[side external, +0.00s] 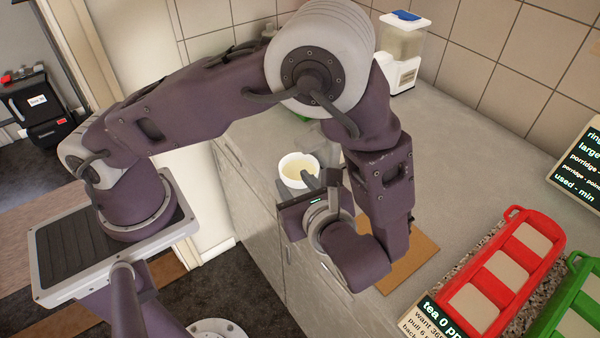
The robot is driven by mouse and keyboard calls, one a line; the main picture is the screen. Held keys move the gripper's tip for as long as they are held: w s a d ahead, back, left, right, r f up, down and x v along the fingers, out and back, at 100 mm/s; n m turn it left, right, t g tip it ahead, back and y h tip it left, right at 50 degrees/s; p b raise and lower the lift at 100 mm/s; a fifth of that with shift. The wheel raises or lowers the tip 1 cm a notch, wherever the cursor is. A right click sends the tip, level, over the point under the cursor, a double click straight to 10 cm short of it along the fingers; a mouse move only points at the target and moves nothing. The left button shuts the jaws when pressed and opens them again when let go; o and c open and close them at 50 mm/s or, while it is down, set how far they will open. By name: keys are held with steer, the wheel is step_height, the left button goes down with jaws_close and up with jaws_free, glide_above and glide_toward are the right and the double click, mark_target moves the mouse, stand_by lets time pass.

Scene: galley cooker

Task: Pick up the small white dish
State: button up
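The small white dish (293,171) is near the front edge of the counter, at the middle of the side external view. It looks upright, and its inside looks cream-yellow. My gripper (316,181) is right beside it, on its near right side. One dark finger overlaps the dish's rim in the picture. I cannot tell whether the fingers touch or grip the dish. The gripper body and wrist hide the other finger and part of the dish's lower side.
A brown board (411,262) lies on the counter behind my wrist. A red tray (539,250) with pale compartments and a green tray (577,318) are at right. A white dispenser (403,50) stands by the tiled wall. The counter (455,150) between them is clear.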

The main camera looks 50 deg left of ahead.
mark_target(281, 167)
steer(key=x, duration=0.7)
jaws_close()
